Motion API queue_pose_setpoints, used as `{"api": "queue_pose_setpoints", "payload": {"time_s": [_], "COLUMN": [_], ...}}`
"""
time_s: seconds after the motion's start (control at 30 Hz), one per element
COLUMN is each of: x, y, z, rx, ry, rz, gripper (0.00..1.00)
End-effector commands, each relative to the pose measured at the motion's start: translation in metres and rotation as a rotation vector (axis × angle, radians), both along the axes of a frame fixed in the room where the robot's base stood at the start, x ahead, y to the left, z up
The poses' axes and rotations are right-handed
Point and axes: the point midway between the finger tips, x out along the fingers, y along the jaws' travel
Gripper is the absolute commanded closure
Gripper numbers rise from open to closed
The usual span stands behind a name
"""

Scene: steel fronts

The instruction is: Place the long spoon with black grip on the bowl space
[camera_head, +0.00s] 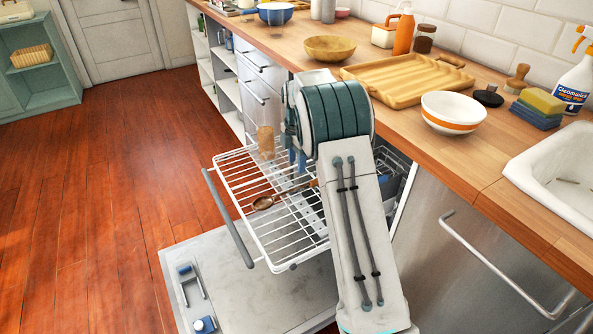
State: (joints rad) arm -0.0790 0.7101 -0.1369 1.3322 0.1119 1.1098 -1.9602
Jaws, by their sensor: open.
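A spoon (264,202) with a brown, shiny head lies on the white wire rack (238,188) of the open dishwasher. Its handle runs up to the right and its end is hidden behind my arm, so I cannot tell the grip's colour. My gripper (297,163) is mostly hidden by my arm; blue finger parts show above the rack, just beyond the spoon's handle. It is open, and I see nothing held in it. No area is marked as a bowl space. A white bowl with an orange band (453,112) and a wooden bowl (330,48) stand on the counter.
A transparent amber glass (266,142) stands at the rack's back. The lowered dishwasher door (225,275) lies below. A ridged wooden tray (400,82), an orange bottle (403,33), a sponge stack (538,108) and a sink (560,175) crowd the counter. The floor at left is clear.

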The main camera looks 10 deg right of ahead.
Motion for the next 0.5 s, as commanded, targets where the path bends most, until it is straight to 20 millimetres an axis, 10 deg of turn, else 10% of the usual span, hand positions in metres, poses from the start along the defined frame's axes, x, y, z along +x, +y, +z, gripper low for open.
{"api": "queue_pose_setpoints", "payload": {"time_s": [0.27,0.5], "x": [-0.008,-0.071], "y": [-0.001,-0.005], "z": [0.028,0.073], "rx": [0.001,0.021], "ry": [-0.004,-0.026], "rz": [-0.05,-0.422], "gripper": [0.58,0.58]}}
